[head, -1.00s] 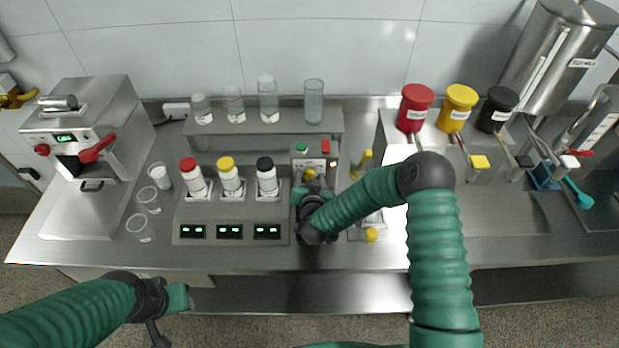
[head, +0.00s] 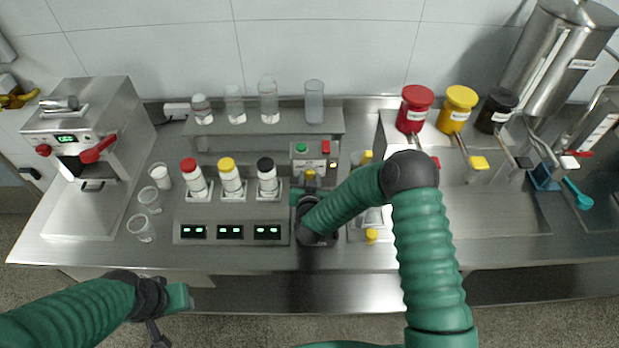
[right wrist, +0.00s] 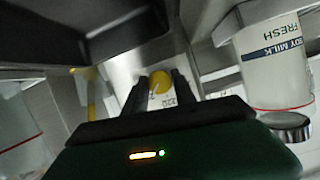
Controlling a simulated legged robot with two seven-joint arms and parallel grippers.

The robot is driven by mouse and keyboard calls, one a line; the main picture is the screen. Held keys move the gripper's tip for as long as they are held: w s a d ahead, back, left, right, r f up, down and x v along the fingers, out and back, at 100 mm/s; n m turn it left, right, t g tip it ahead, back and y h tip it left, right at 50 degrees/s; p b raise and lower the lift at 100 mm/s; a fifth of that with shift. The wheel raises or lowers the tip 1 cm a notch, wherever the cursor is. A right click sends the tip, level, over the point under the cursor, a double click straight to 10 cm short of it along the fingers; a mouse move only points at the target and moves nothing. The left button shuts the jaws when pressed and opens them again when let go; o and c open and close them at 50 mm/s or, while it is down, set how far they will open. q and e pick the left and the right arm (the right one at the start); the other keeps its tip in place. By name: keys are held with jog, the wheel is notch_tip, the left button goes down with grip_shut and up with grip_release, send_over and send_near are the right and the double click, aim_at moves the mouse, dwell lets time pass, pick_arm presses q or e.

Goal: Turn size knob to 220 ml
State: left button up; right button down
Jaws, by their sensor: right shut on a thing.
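The size knob (head: 310,177) is a small yellow dial on the front of the grey control box, below a green and a red button. In the right wrist view the yellow knob (right wrist: 160,82) sits between the two dark fingertips of my right gripper (right wrist: 160,88), beside a printed label that ends in what looks like 220. My right gripper (head: 305,194) is shut on the knob; in the head view the wrist partly hides it. The pointer's exact setting is too small to read. My left gripper (head: 182,298) hangs in front of the counter, away from everything; its jaw opening is unclear.
White bottles with red, yellow and black caps (head: 230,178) stand just left of the control box. A bottle (right wrist: 270,62) is close on the right in the right wrist view. Clear cups (head: 141,229) stand further left. Red, yellow and black jars (head: 457,108) stand to the right.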

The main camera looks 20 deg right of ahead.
jog(key=n+h, duration=0.2)
jog(key=n, duration=0.1)
jog(key=shift+a, duration=0.25)
jog(key=shift+f+n+h, duration=0.1)
jog(key=shift+n+h, duration=0.4)
jog(key=shift+n, duration=0.4)
jog(key=shift+f+n+h, duration=0.1)
jog(key=shift+n+h, duration=0.6)
jog(key=shift+n, duration=0.4)
jog(key=c, duration=1)
grip_release()
jog(key=shift+a, duration=0.1)
